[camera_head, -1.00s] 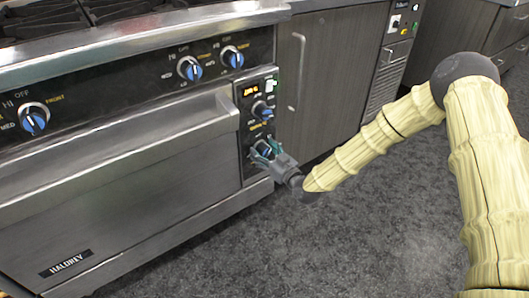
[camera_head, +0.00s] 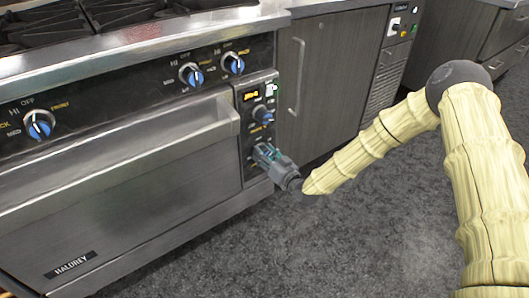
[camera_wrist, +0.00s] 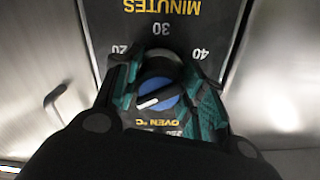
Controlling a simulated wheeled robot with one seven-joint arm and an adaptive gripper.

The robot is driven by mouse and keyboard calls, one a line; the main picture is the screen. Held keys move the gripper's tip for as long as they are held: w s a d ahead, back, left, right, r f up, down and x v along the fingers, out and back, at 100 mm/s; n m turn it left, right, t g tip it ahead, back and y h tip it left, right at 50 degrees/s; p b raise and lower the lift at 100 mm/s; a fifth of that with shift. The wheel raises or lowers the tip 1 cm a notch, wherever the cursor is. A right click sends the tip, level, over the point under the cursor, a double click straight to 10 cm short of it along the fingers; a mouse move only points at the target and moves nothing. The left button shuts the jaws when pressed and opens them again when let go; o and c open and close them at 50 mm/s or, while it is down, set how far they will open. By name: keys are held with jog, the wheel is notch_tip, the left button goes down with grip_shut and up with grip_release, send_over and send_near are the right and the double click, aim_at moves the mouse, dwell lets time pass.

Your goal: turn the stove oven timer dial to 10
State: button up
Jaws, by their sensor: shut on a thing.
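The timer dial (camera_wrist: 158,92) is a dark knob with a blue face and a white pointer line. In the wrist view its line slants from lower left to upper right. My gripper (camera_head: 262,153) is at the lower dial of the stove's right-hand control panel (camera_head: 246,112). Its teal-padded fingers are shut on the dial, one on each side, in the wrist view (camera_wrist: 158,88). In the head view the gripper mostly hides this dial.
The oven door handle (camera_head: 130,147) sticks out to the left. A dark cabinet (camera_head: 330,90) stands to the right. The floor (camera_head: 220,250) in front is clear.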

dwell(0.3)
jog(key=o, duration=1)
jog(key=shift+s+d, duration=0.1)
jog(key=v, duration=1.1)
jog(key=shift+s+d, duration=0.2)
jog(key=shift+s, duration=0.15)
jog(key=shift+f, duration=0.1)
